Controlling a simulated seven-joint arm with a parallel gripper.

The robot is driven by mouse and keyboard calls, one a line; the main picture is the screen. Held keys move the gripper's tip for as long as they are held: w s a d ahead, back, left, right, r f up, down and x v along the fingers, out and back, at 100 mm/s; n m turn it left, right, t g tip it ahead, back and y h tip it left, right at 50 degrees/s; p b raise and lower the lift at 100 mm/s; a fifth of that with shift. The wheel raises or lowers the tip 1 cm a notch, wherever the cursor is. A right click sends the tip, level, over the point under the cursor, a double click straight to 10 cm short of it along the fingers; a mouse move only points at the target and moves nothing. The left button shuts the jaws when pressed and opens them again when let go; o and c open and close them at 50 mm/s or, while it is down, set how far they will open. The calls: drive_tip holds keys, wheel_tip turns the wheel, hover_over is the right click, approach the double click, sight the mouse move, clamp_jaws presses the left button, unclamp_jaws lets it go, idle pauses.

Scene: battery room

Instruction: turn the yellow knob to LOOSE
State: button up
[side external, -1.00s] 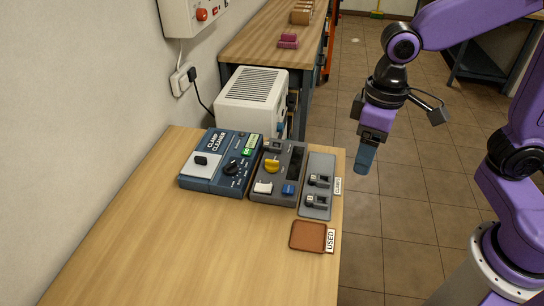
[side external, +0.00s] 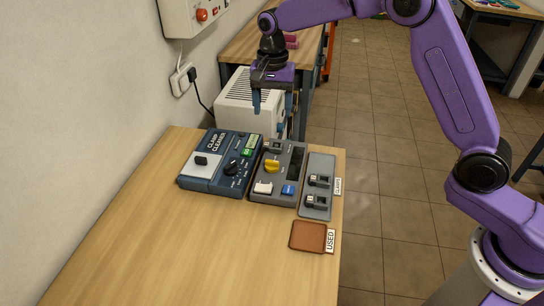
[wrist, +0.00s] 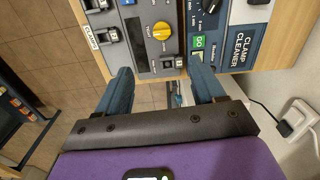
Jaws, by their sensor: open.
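The yellow knob (side external: 272,166) sits on the grey control unit (side external: 262,189) in the middle of the row of devices on the wooden table. It also shows in the wrist view (wrist: 162,30), beyond and between my fingertips. Its position marks are too small to read, so I cannot tell its setting. My gripper (side external: 272,104) is open and empty, pointing down near the white vented box, behind and above the grey unit. In the wrist view, my gripper's (wrist: 163,77) two blue fingers are wide apart and do not touch the knob.
The blue clamp cleaner (side external: 221,162) stands left of the grey unit. A grey plate with clamps (side external: 316,207) and a brown USED tray (side external: 308,236) are to the right. The white vented box (side external: 248,100) stands close behind. The table's front left is clear.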

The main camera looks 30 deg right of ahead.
sight(272, 161)
drive_tip(key=shift+m, duration=0.3)
drive_tip(key=f, duration=1.7)
drive_tip(key=shift+w+d+f, duration=0.2)
drive_tip(key=shift+w+f, duration=0.15)
drive_tip(key=shift+w, duration=0.05)
drive_tip(key=shift+c, duration=0.4)
drive_tip(key=c, duration=1)
